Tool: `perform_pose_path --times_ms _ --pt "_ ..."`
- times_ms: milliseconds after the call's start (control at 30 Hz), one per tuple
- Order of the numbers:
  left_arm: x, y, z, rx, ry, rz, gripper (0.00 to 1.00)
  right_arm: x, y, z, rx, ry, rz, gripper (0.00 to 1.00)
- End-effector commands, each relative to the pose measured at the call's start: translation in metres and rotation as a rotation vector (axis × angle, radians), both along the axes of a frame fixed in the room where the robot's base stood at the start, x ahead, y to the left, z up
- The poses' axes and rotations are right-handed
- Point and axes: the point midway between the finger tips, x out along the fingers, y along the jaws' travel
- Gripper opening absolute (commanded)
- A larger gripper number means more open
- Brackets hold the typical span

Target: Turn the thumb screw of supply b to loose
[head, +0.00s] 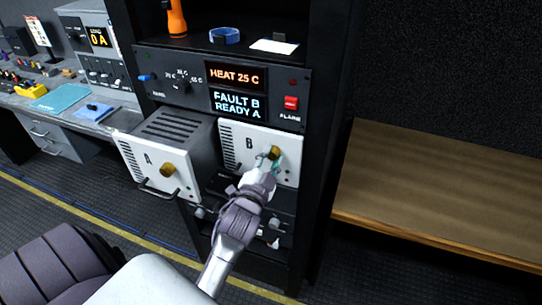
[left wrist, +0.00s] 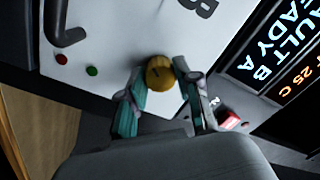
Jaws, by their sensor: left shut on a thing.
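Supply b (head: 231,144) is a white-fronted unit marked B, seated in the rack. Its brass thumb screw (left wrist: 159,73) sits between the fingers of my left gripper (left wrist: 153,90) in the left wrist view. The left gripper is shut on this knob, and in the head view (head: 270,158) its fingers partly cover the knob. Supply b's front also shows in the left wrist view (left wrist: 115,30), with a red and a green dot and a dark handle. My right gripper is not in view.
Supply A (head: 143,157) is pulled forward beside supply b, with its own brass screw and handle. Above is a panel reading HEAT 25 C, FAULT B, READY A, with a red alarm switch (head: 291,103). A wooden bench (head: 440,190) stands at right.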

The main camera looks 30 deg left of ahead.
Motion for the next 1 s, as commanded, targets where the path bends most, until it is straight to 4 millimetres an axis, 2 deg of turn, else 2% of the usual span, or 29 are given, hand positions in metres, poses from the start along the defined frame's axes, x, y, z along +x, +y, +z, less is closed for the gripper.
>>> perform_pose_path --times_ms 300,767,800,933,1000 --pt "0.0000 0.0001 -0.0004 -0.092 -0.021 0.001 0.00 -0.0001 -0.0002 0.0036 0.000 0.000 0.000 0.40" --pt "-0.0001 0.0000 -0.0011 -0.104 -0.023 0.001 0.00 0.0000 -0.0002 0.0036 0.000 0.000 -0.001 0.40" --pt "-0.0001 0.0000 -0.0011 -0.104 -0.023 0.001 0.36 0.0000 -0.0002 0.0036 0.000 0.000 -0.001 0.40" --pt "-0.0001 -0.0001 -0.0009 -0.103 -0.022 0.001 0.58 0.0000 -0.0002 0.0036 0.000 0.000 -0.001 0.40" --pt "0.0000 -0.0002 -0.0008 -0.103 -0.023 0.000 0.58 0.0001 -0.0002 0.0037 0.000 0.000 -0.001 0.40"
